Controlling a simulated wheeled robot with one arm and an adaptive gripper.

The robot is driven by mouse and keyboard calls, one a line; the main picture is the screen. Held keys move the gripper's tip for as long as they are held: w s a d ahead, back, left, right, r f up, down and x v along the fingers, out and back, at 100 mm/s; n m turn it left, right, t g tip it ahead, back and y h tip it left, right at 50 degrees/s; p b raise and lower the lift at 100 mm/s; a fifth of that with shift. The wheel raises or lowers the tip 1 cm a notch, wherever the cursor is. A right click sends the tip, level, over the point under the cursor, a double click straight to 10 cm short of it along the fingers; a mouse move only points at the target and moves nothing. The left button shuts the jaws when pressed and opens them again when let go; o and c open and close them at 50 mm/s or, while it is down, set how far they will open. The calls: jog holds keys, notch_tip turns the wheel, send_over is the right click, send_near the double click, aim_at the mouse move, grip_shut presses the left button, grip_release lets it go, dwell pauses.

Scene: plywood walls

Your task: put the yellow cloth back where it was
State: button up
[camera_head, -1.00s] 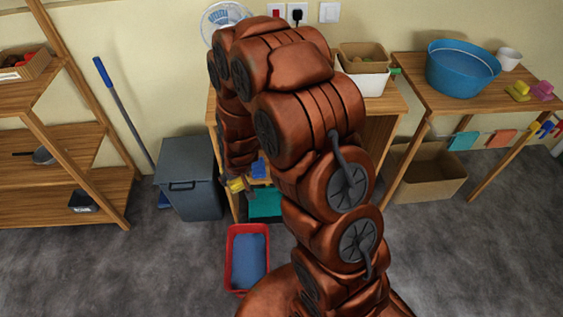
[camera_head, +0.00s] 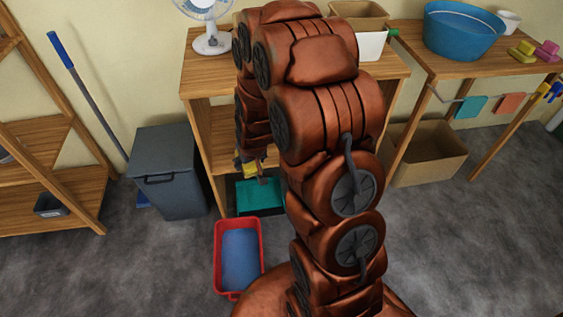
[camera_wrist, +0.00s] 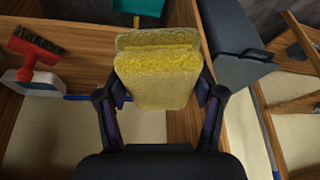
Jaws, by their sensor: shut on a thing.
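The yellow cloth (camera_wrist: 158,75) hangs folded between the two fingers of my gripper (camera_wrist: 158,105) in the wrist view. My gripper is shut on it. In the head view the cloth is a small yellow patch (camera_head: 250,170) below the end of my arm, in front of the wooden shelf unit and above the teal tray. My gripper (camera_head: 252,160) is partly hidden there by my own arm. A teal cloth (camera_head: 470,107) and an orange cloth (camera_head: 509,103) hang on a rail under the right table's front edge.
A grey bin (camera_head: 172,165) stands left of the shelf unit (camera_head: 198,84). A red tub (camera_head: 240,257) and teal tray (camera_head: 259,196) lie low in front. The right table (camera_head: 430,62) bears a blue basin (camera_head: 460,32) and sponges. A cardboard box (camera_head: 428,155) sits beneath it.

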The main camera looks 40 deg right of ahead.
jog(key=shift+s+d+f+m+h+b, duration=0.6)
jog(key=shift+s+d+f+m+b, duration=1.25)
jog(key=shift+d+f+b, duration=5.95)
jog(key=shift+n, duration=0.35)
jog(key=w+d+b, duration=0.1)
jog(key=w+b, duration=0.1)
jog(key=w, duration=0.2)
jog(key=w+d+b, duration=0.2)
jog(key=w, duration=0.3)
jog(key=w+d+r+b, duration=0.1)
jog(key=w+b, duration=0.1)
jog(key=w, duration=0.3)
jog(key=shift+w+d, duration=0.2)
jog(key=shift+w, duration=0.05)
jog(key=shift+w+f+g+b, duration=0.1)
jog(key=shift+w+g+b, duration=0.05)
jog(key=shift+g+b, duration=0.2)
notch_tip(320, 180, down, 3)
jog(key=shift+f+b, duration=0.1)
jog(key=shift+b, duration=0.7)
jog(key=o, duration=1.1)
jog(key=shift+f, duration=0.1)
